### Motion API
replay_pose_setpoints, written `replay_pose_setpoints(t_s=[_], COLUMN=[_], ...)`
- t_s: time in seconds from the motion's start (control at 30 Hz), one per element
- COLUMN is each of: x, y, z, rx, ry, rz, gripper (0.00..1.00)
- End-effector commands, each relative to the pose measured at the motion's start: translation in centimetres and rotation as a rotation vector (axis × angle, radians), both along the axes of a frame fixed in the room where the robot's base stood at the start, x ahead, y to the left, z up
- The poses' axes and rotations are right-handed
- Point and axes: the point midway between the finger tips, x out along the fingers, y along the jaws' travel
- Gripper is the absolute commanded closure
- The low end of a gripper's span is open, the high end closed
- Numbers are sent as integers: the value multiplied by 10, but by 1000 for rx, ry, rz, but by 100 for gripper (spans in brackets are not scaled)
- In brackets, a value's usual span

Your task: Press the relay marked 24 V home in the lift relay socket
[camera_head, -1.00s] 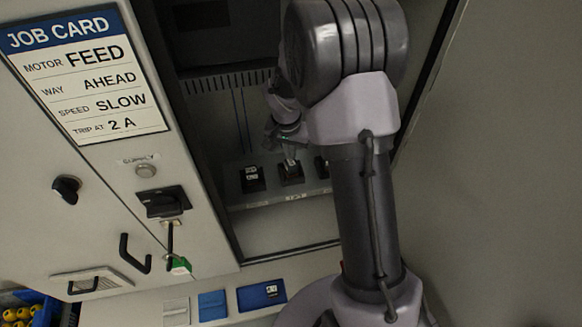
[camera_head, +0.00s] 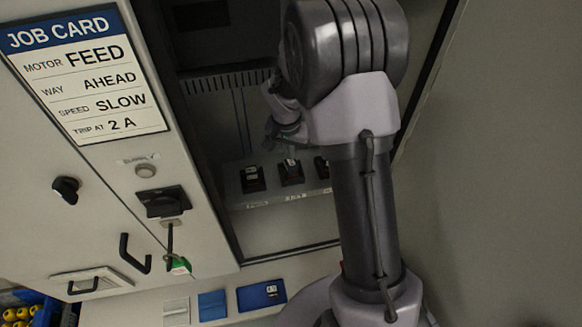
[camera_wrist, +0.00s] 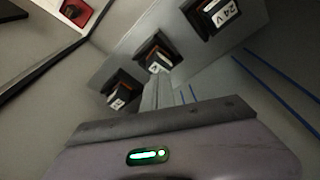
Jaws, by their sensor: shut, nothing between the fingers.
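A middle relay (camera_wrist: 157,60) with a pale label and an orange-brown side sits in the second socket. My gripper (camera_wrist: 158,86) is shut and empty, its fingers pointing towards this middle relay; whether they touch it cannot be told. In the head view my gripper (camera_head: 287,146) is small and partly hidden by my arm. The socket names are unreadable.
A third relay (camera_wrist: 118,97) sits in a socket beyond the middle one. The sockets stand on a grey shelf (camera_head: 262,203) inside the open cabinet.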

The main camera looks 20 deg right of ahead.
Motion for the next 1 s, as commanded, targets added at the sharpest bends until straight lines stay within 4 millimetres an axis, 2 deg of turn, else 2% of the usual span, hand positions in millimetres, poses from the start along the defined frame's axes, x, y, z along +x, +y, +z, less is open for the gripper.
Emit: replay_pose_setpoints(t_s=[1.0], x=[0], y=[0], z=[-14], rx=[0], ry=[0], rz=[0], gripper=[100])
